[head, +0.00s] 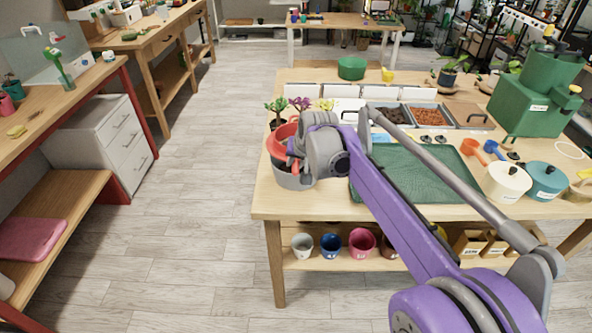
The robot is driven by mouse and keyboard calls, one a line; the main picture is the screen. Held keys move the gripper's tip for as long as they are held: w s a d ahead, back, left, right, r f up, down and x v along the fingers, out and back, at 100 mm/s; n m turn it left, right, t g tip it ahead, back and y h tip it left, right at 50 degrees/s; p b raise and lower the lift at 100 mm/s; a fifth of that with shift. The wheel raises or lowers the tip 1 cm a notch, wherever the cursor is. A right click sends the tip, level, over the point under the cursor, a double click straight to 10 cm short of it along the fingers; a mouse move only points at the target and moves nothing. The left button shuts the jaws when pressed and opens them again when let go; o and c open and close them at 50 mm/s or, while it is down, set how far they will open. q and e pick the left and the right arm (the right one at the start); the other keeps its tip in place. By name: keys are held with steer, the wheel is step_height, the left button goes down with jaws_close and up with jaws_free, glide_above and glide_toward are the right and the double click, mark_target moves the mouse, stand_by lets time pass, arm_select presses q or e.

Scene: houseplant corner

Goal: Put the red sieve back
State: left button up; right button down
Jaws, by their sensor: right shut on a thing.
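The red sieve (278,143) is at the left end of the potting table (262,204). It is at the mouth of a grey bucket (293,181); whether it rests on the rim or is held just above it, I cannot tell. My right gripper (293,155) is shut on the sieve at its right side. The gripper and wrist hide part of the sieve and the bucket. My left gripper is out of view.
Small plants (278,108) stand just behind the sieve. A green mat (420,180) lies under my right arm. Trays of soil and pebbles (428,117) are behind it. A cream pot (507,182), a teal pot (546,182) and a green machine (535,100) stand at the right.

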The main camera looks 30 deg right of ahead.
steer(key=shift+f, duration=1.45)
steer(key=shift+f+b, duration=0.4)
steer(key=shift+f, duration=0.1)
steer(key=c, duration=0.8)
jaws_free()
steer(key=shift+o, duration=0.2)
steer(key=shift+r, duration=0.1)
